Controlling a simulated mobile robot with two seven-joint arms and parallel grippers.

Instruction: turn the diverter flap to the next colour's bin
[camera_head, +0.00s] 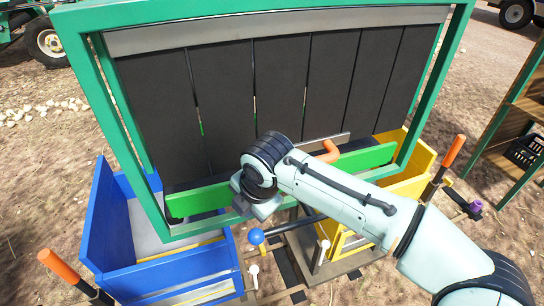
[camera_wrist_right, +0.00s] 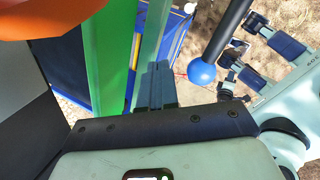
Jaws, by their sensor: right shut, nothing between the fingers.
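A long green board (camera_head: 365,159) runs across the foot of the black slats, between the blue bin (camera_head: 112,235) and the yellow bin (camera_head: 415,160). I cannot tell whether it is the diverter flap. An orange handle (camera_head: 328,151) sits by its middle; a blurred orange shape fills the upper left of the right wrist view. A black rod with a blue ball knob (camera_head: 256,236) is below the board; the knob also shows in the right wrist view (camera_wrist_right: 201,72). My right gripper (camera_head: 258,209) is shut and empty, above the knob and apart from it. My left gripper is out of view.
A green frame (camera_head: 131,130) surrounds the black slats. Orange-gripped levers stand at left (camera_head: 58,265) and right (camera_head: 453,151). A wooden shelf with a black crate (camera_head: 524,150) is at far right. Open dirt ground lies around the machine.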

